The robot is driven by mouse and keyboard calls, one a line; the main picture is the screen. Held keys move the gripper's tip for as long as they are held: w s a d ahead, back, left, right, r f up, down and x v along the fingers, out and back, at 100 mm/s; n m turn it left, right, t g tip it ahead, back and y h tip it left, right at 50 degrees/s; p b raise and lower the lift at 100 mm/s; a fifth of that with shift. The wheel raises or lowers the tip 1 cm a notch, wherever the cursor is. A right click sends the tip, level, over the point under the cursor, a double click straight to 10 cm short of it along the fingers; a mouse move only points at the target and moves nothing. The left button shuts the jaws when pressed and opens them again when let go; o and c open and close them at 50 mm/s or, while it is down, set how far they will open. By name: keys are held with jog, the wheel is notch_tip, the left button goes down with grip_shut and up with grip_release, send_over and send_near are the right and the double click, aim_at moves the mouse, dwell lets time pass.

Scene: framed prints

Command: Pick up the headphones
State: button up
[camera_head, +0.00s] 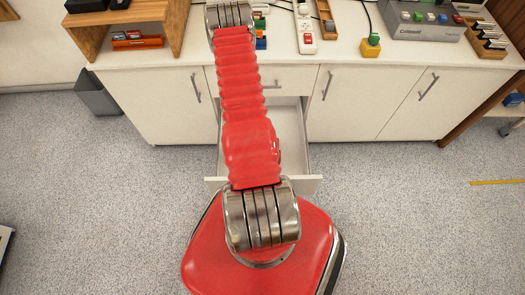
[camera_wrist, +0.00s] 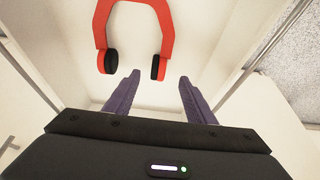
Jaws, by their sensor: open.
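Red headphones (camera_wrist: 168,20) with black ear pads lie inside an open white drawer, at the top of the wrist view. The upper part of their band is cut off by the frame edge. My gripper (camera_wrist: 155,88) is open, with its two purple fingers apart and nothing between them. The fingertips point toward the ear cups and appear just short of them in the picture; the height gap is hard to judge. In the head view the open drawer (camera_head: 291,133) shows behind my red arm, which hides the headphones and gripper.
Drawer walls (camera_wrist: 247,40) rise on both sides of my gripper. White cabinets (camera_head: 372,103) flank the drawer below a counter holding a power strip (camera_head: 304,28), a grey device (camera_head: 425,18) and small coloured blocks. A grey bin (camera_head: 97,95) stands at left. The speckled floor is otherwise largely clear.

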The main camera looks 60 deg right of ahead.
jog(key=shift+x, duration=4.25)
jog(key=shift+x, duration=2.6)
jog(key=shift+d, duration=0.1)
jog(key=c, duration=1.3)
